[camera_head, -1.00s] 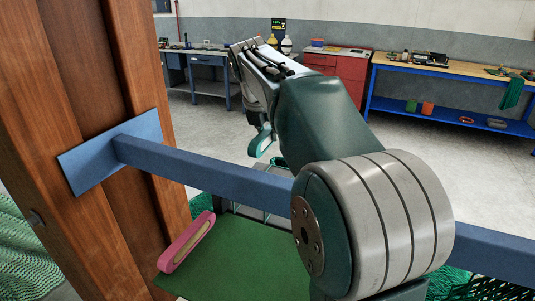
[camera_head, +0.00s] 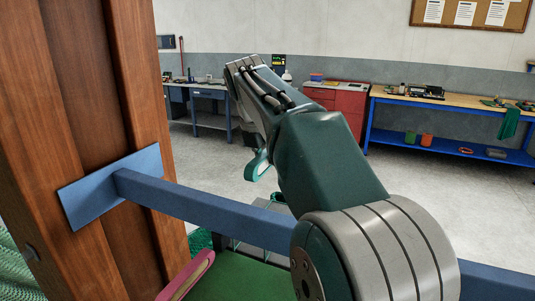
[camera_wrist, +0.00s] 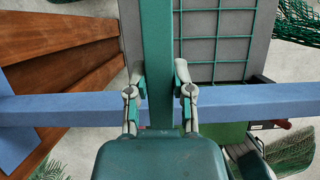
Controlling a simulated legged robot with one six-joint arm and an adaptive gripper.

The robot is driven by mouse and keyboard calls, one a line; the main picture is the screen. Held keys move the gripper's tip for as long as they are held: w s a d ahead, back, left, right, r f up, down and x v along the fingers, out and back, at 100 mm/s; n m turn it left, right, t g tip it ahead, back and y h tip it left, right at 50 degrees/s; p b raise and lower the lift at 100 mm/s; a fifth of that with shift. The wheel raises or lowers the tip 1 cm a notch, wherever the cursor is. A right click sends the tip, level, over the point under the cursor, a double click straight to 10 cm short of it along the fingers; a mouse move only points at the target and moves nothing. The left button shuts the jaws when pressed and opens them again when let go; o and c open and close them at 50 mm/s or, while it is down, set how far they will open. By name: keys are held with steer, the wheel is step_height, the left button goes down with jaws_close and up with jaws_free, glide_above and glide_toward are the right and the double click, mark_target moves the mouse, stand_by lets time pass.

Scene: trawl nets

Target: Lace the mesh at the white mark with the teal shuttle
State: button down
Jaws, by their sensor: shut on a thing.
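In the wrist view my gripper (camera_wrist: 161,84) is shut on the teal shuttle (camera_wrist: 158,45), a long teal bar running up between the two fingers and out of the top of the picture. In the head view my arm hides most of the gripper; a teal piece shows below the wrist, and I cannot tell finger from shuttle. The green mesh (camera_wrist: 215,45) is a square grid over a grey panel, just right of the shuttle in the wrist view. I cannot tell whether shuttle and mesh touch. I see no white mark.
A blue beam (camera_head: 215,212) crosses in front of me from a wooden post (camera_head: 85,110), below the fingers in the wrist view. A pink shuttle (camera_head: 187,277) lies on a green surface (camera_head: 240,280). Green netting hangs around. Benches and a red cabinet (camera_head: 340,108) stand far back.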

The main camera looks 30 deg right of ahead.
steer(key=s+a, duration=1.3)
steer(key=a, duration=0.4)
steer(key=shift+s+a, duration=0.35)
steer(key=shift+s, duration=0.05)
stand_by(1.0)
stand_by(0.3)
